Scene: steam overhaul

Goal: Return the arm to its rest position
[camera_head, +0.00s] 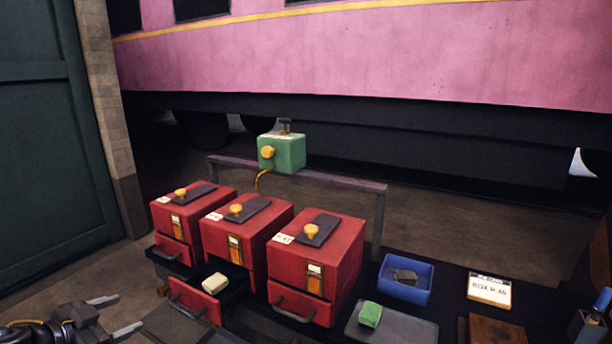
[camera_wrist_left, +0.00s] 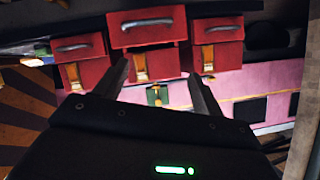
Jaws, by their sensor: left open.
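My left gripper (camera_head: 122,314) is at the lower left in the head view, with its two fingers apart and nothing between them. It is to the left of and in front of the red boxes, touching none of them. In the left wrist view its open fingers (camera_wrist_left: 162,78) frame the middle red box (camera_wrist_left: 148,28), which appears upside down. My right gripper is in neither view.
Three red boxes stand in a row: left (camera_head: 190,212), middle (camera_head: 262,228) and right (camera_head: 345,255). The middle one's drawer (camera_head: 192,302) is pulled out, with a cream block (camera_head: 215,283) there. A green box (camera_head: 285,152), blue tray (camera_head: 425,292) and green block (camera_head: 370,314) are nearby.

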